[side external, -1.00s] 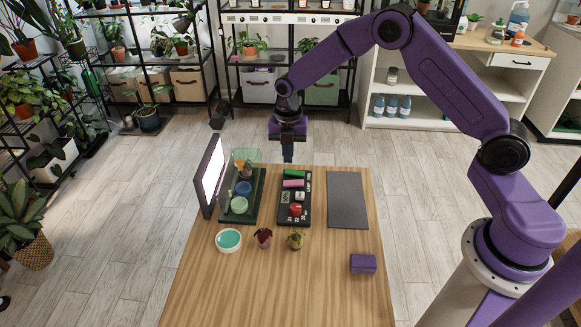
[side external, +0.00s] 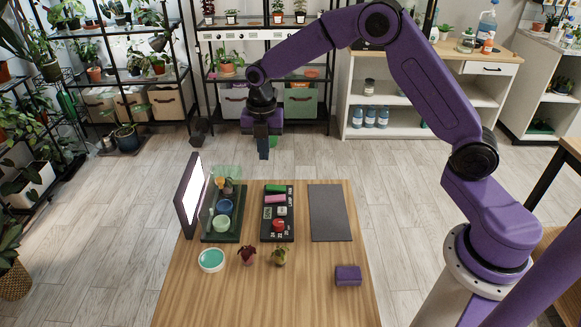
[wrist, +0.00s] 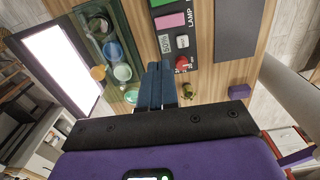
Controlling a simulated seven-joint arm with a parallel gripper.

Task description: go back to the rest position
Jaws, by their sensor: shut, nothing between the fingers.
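My gripper (side external: 264,156) hangs in the air above the far edge of the wooden table (side external: 330,300), fingers pointing down, shut and empty. In the wrist view its blue fingers (wrist: 161,68) are together, with nothing between them. Below them in that view lies the black panel (wrist: 192,48) marked LAMP, which also shows in the side view (side external: 269,238). It carries a green piece (side external: 275,188), a pink piece (side external: 275,199), a white switch (side external: 282,211) and a red knob (side external: 278,225). The gripper appears clear of everything on the table.
A lit white panel (side external: 188,195) stands at the left beside a dark tray (side external: 220,237) with small pots. A grey mat (side external: 330,212) lies right. Shelves stand behind.

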